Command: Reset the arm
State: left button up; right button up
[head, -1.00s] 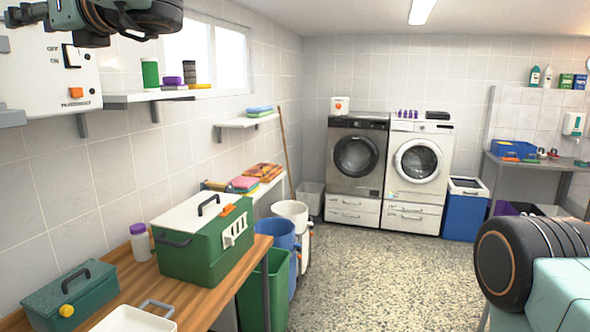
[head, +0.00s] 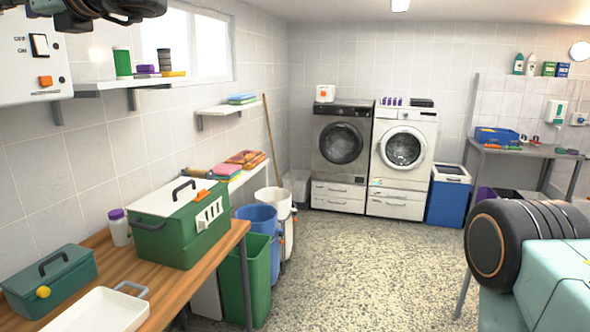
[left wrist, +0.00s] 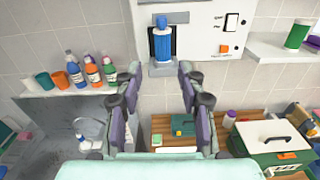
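My left gripper (left wrist: 156,95) is open in the left wrist view, its two dark fingers spread with nothing between them. Beyond the fingers a blue bottle-shaped object (left wrist: 163,42) stands on a grey wall bracket. In the head view only dark parts of my left arm show at the top left edge, in front of the wall. My right gripper is not in view; a dark round part of mine shows at the lower right.
A wooden bench (head: 215,255) holds a green-and-white box (head: 182,222), a green toolbox (head: 50,283) and a white tray (head: 108,312). A white switch box (head: 25,60) hangs above. Bins stand beside the bench. The speckled floor (head: 345,270) is clear toward the washers (head: 403,165).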

pick_arm(q)
jog(key=w+d+f+m+t+h+b, duration=0.25)
jog(key=w+f+m+t, duration=0.3)
jog(key=f+m, duration=0.75)
jog(key=w+d+f+m+t+h+b, duration=0.1)
jog(key=w+d+f+m+t+h, duration=0.4)
jog(key=f+m, duration=0.85)
notch_tip(320, 180, down, 17)
jog(key=d+m+g+h+b, duration=0.15)
jog(key=m+h+b, duration=0.25)
jog(key=m, duration=0.9)
jog(key=s+d+f+m+g+h+b, duration=0.1)
jog(key=s+d+f+m+g+b, duration=0.3)
jog(key=f, duration=0.6)
jog(key=s+a+f+m+h+p, duration=0.1)
jog(key=s+f+h, duration=0.1)
jog(key=s+f, duration=0.55)
jog(key=s+d+f+m+g+h+b, duration=0.1)
jog(key=s+d+f+m+g+b, duration=0.2)
jog(key=f, duration=0.9)
jog(key=s+f+m+g+h+b, duration=0.1)
jog(key=s+f+g+b, duration=0.2)
jog(key=s+f, duration=0.8)
jog(key=s+d+f+m+g+h+b, duration=0.1)
jog(key=s+f+g+b, duration=0.3)
jog(key=s+f, duration=0.7)
jog(key=s, duration=0.8)
jog(key=shift+f, duration=0.25)
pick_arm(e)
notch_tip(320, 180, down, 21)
